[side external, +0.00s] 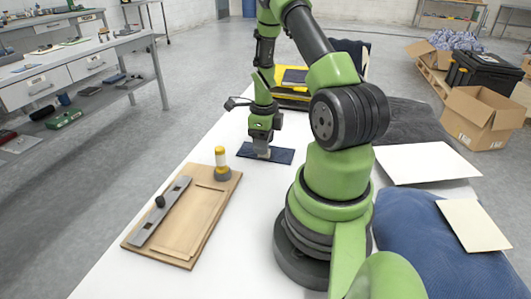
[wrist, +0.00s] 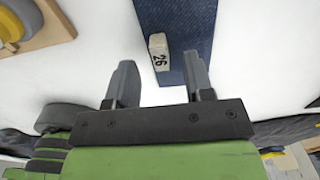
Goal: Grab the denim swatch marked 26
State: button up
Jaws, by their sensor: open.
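The dark blue denim swatch (side external: 283,156) lies flat on the white table in the side external view. In the wrist view the swatch (wrist: 183,18) runs in from the top edge, with a pale tag (wrist: 159,52) marked 26 near its near end. My gripper (side external: 262,154) is low at the swatch, and the side view does not show clearly whether it touches. In the wrist view my gripper (wrist: 160,62) is open, its two fingers apart. The tag shows between the fingertips, and the right finger overlaps the swatch's right part. Nothing is held.
A wooden board (side external: 190,215) with a metal bar (side external: 161,210) lies left on the table; a yellow-and-grey knobbed piece (side external: 221,165) stands at its far corner. A yellow tray (side external: 291,101) is behind. White sheets and blue fabric (side external: 425,240) lie right. White table is bare around the swatch.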

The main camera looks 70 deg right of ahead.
notch_tip(320, 180, down, 2)
jog(key=shift+f, duration=0.1)
grip_shut()
